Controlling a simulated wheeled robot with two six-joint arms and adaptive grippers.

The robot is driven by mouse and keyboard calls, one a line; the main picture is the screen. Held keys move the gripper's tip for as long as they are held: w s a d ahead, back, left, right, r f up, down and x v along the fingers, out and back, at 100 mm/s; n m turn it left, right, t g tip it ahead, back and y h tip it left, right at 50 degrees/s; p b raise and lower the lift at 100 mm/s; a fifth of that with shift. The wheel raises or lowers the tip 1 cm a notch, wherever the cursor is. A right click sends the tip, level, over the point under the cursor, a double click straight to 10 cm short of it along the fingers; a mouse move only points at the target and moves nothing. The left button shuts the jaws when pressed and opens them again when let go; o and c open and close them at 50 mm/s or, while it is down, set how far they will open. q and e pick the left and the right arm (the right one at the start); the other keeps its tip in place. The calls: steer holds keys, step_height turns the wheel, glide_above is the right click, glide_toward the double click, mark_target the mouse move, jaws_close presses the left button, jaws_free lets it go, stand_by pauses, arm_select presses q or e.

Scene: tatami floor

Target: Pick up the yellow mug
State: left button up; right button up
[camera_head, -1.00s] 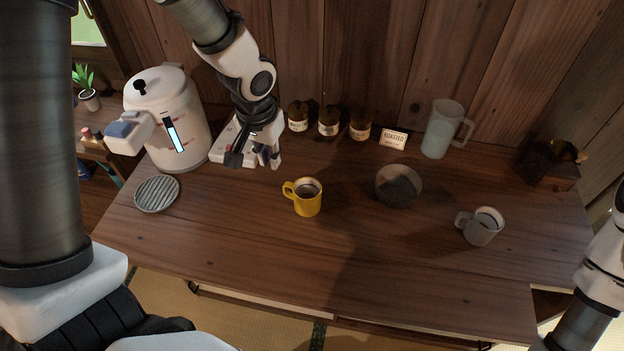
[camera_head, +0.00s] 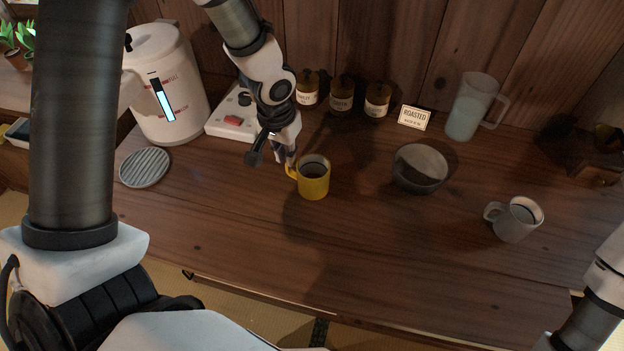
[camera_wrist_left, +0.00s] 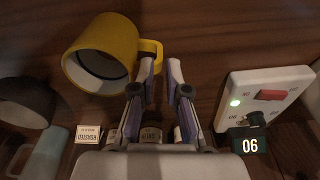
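The yellow mug (camera_head: 314,182) stands upright on the wooden table, its handle toward the left and its inside dark. In the left wrist view the mug (camera_wrist_left: 100,50) is at the upper left, with its handle reaching toward the fingertips. My left gripper (camera_head: 287,160) is low beside the handle. In the left wrist view its fingers (camera_wrist_left: 161,66) are apart, and the handle's end shows at and between the tips; I cannot tell whether they touch. My right arm shows at the lower right, its gripper out of frame.
A grey bowl (camera_head: 420,169) and a grey mug (camera_head: 515,220) stand to the right. Behind are jars (camera_head: 341,97), a sign (camera_head: 414,118) and a pitcher (camera_head: 472,107). A white dispenser (camera_head: 165,85), a panel with a red button (camera_head: 232,120) and a round grate (camera_head: 145,167) are left. The table's front is clear.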

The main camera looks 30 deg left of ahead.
arm_select(q)
steer(key=f, duration=0.3)
steer(key=shift+w+f+b, duration=0.2)
steer(key=shift+w+b, duration=0.1)
steer(key=shift+w, duration=0.05)
steer(key=shift+s+r, duration=0.1)
jaws_close()
steer(key=shift+r, duration=0.1)
